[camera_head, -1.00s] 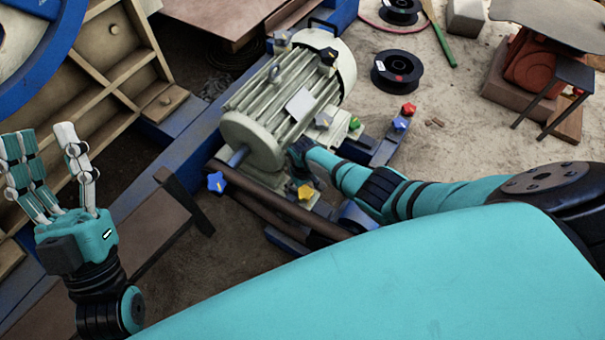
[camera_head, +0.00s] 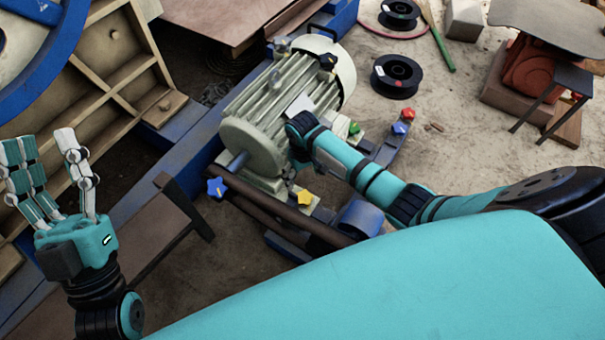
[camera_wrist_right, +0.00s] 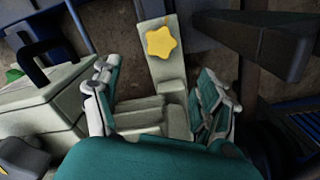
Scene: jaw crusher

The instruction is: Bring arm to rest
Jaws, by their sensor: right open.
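My left gripper (camera_head: 48,165) stands at the left edge of the head view, its teal and white fingers pointing up and spread apart with nothing between them. My right arm (camera_head: 385,190) reaches in from the right to the grey motor (camera_head: 262,112). Its hand is mostly hidden behind the wrist, close to the motor's side. In the right wrist view my right gripper (camera_wrist_right: 158,95) is open, with its fingers either side of the motor's foot. Nothing is held. A yellow star knob (camera_wrist_right: 160,42) sits on the foot just beyond the fingertips; I cannot tell whether the fingers touch the motor.
Blue (camera_head: 216,187), yellow (camera_head: 305,197), and red (camera_head: 408,114) star knobs surround the motor. Dark bars (camera_head: 275,210) run in front of it. A blue wheel (camera_head: 40,55) stands at the upper left.

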